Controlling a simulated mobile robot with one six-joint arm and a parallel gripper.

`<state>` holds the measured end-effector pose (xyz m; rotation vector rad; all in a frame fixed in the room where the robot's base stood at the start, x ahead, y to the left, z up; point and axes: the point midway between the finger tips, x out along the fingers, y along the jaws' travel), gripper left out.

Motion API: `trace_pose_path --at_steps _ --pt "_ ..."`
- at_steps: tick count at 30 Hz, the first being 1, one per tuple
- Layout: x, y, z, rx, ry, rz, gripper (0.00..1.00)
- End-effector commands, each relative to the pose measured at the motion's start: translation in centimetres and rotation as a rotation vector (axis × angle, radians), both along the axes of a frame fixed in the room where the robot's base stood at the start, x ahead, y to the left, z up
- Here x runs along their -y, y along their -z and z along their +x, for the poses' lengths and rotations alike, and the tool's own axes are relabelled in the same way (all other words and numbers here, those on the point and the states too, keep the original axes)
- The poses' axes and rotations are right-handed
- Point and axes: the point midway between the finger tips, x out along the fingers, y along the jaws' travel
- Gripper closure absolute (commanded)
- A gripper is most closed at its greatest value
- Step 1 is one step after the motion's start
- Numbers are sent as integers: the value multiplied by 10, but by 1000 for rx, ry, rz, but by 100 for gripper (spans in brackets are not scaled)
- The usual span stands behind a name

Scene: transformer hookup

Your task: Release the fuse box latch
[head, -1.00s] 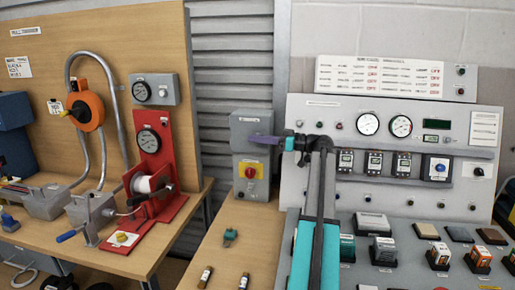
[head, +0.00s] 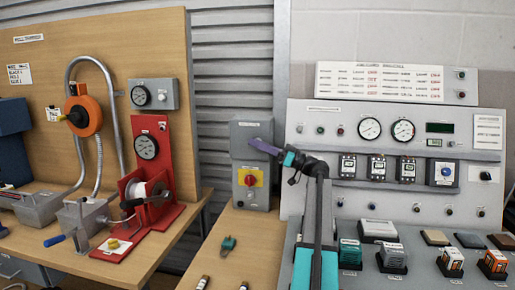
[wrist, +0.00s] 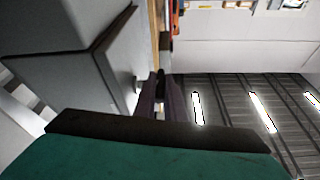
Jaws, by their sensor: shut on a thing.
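The fuse box (head: 251,130) is a grey box against the shutter wall in the head view, with a red knob on a yellow plate (head: 250,178) on its lower front. In the wrist view a large grey housing (wrist: 60,55), which looks like this box, fills the upper left. My gripper (head: 253,143) reaches in from the right with its purple fingers, tips at the upper front of the box above the knob. In the wrist view my gripper (wrist: 160,88) is shut on a small dark piece, which appears to be the latch (wrist: 161,76). The fingers mostly hide it.
A grey control console (head: 400,205) with gauges and several small modules stands to the right. A small teal-and-dark object (head: 228,244) lies on the wooden bench (head: 225,270). A red stand (head: 158,180) with a spool is on the left bench.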

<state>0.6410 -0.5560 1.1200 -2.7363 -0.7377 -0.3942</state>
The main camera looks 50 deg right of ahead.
Motion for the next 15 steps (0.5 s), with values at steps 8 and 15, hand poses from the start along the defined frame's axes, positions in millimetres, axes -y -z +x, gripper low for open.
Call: trace_pose_path --at_steps 8,15 --pt "1 -2 0 4 1 3 100" --pt "0 -1 0 2 1 2 82"
